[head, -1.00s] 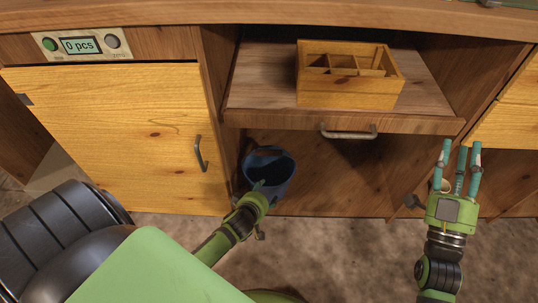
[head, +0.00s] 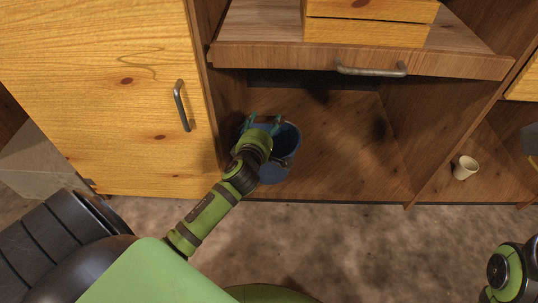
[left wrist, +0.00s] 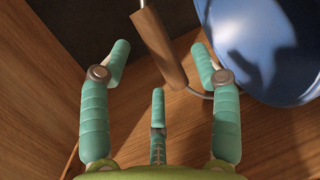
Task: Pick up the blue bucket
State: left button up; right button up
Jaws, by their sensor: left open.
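The blue bucket (head: 276,173) stands at the left of the low open compartment, partly covered by my left gripper. It also shows at the upper right of the left wrist view (left wrist: 265,45). Its wire handle has a brown wooden grip (left wrist: 160,45), which lies between the fingertips of my left gripper (left wrist: 160,62). The fingers are spread and not closed on the grip.
A pulled-out drawer (head: 270,55) with a metal handle (head: 370,70) is above the bucket and bears a wooden box (head: 365,32). A closed cabinet door (head: 110,100) is at the left. A pale cup (head: 465,167) stands at the right. The compartment floor right of the bucket is clear.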

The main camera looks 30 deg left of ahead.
aim_at(268, 119)
pick_arm(q)
jog(key=b+x, duration=0.1)
jog(key=x, duration=0.3)
jog(key=shift+d+r, duration=0.1)
grip_shut()
jog(key=shift+r, duration=0.1)
